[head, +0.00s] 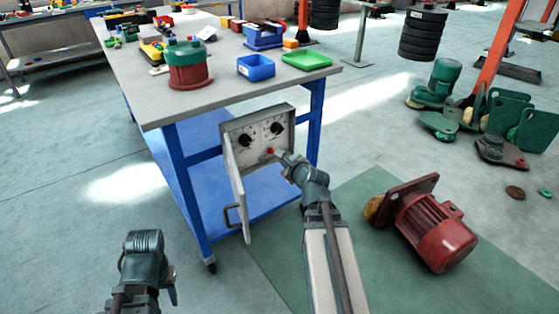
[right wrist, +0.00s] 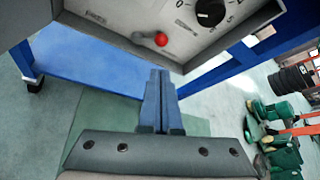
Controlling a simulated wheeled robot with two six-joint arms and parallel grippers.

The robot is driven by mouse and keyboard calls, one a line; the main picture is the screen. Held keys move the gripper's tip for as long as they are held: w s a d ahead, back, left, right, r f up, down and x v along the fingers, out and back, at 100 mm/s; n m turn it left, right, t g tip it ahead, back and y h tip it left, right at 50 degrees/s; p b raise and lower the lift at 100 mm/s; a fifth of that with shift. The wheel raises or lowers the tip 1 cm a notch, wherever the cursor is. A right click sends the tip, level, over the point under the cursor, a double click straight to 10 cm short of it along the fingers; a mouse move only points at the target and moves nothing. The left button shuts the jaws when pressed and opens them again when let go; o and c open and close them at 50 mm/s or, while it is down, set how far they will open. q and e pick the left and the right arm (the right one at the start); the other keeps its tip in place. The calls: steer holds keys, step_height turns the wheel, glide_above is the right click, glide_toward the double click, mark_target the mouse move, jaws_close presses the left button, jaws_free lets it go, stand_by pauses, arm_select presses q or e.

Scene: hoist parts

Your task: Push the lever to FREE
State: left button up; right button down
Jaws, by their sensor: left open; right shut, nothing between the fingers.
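A grey control box (head: 258,128) hangs at the near end of the workbench, its door (head: 238,190) swung open to the left. Its panel has two black dials and, at the bottom, a small lever with a red knob (head: 270,151). In the right wrist view the red knob (right wrist: 161,39) ends a short pale arm pointing right; the panel markings are too small to read. My right gripper (head: 282,155) is shut and empty, its fingertips (right wrist: 160,72) just below the knob in that view; contact cannot be told. My left gripper (head: 171,286) is open, low at left, far from the box.
The blue-legged workbench (head: 230,85) carries a red and green drum (head: 188,65), a blue bin (head: 256,67) and a green tray (head: 307,60). A red motor (head: 437,230) lies on the green floor mat at right. Green parts stand behind it. The floor at left is clear.

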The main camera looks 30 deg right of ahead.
mark_target(267, 156)
steer(key=b+x, duration=0.4)
steer(key=x, duration=0.6)
steer(key=shift+s, duration=0.1)
